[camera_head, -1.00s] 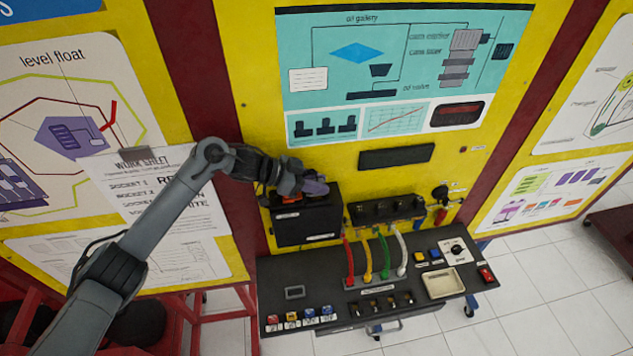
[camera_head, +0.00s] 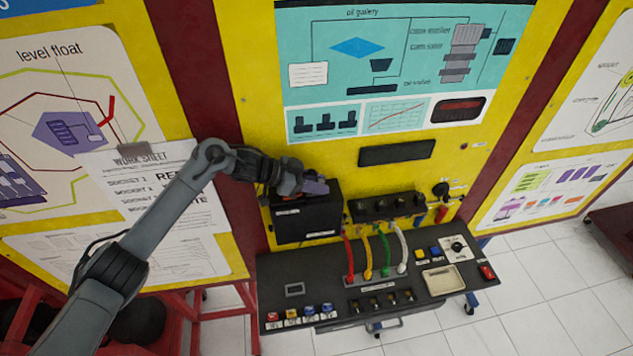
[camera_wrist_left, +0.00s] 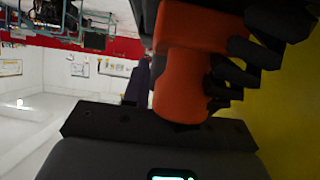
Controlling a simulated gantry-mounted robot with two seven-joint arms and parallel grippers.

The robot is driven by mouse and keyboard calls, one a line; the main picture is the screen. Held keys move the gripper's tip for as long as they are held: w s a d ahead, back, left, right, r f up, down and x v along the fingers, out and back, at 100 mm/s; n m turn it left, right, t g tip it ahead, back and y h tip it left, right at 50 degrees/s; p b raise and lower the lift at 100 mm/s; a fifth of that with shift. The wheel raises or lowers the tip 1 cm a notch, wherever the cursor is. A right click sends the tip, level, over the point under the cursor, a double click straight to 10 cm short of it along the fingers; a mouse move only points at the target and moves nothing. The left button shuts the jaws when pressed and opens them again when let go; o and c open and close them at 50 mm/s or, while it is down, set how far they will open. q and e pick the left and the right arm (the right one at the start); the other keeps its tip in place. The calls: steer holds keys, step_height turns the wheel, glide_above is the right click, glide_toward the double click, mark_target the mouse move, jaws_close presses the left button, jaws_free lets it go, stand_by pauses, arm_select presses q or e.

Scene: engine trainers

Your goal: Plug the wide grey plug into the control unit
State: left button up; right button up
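The black box (camera_head: 307,219) that looks like the control unit stands against the yellow panel at the left rear of the black bench. My left gripper (camera_head: 300,183) is at its top. A grey-purple piece (camera_head: 316,187) lies at the gripper's tip, over the box's top; it could be the wide grey plug, but I cannot tell whether it is held or seated. In the left wrist view a large orange part (camera_wrist_left: 182,85) fills the middle, with black ribbed parts (camera_wrist_left: 230,80) beside it. The fingertips are not clearly visible. My right gripper is not in view.
Red, yellow, green and white cables (camera_head: 384,256) rise from the bench (camera_head: 330,275) to a black block (camera_head: 385,207) right of the box. A beige tray (camera_head: 439,279), buttons and a dial (camera_head: 458,246) are at the bench's right. A work sheet (camera_head: 160,190) hangs left.

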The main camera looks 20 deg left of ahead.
arm_select(q)
steer(key=shift+o, duration=1.1)
steer(key=shift+r+p+v, duration=0.25)
steer(key=shift+p+v, duration=0.9)
steer(key=shift+v, duration=0.15)
steer(key=shift+p+v, duration=0.8)
steer(key=shift+v, duration=0.3)
steer(key=shift+d+r, duration=0.1)
steer(key=shift+r+p, duration=1.65)
steer(key=shift+r, duration=0.35)
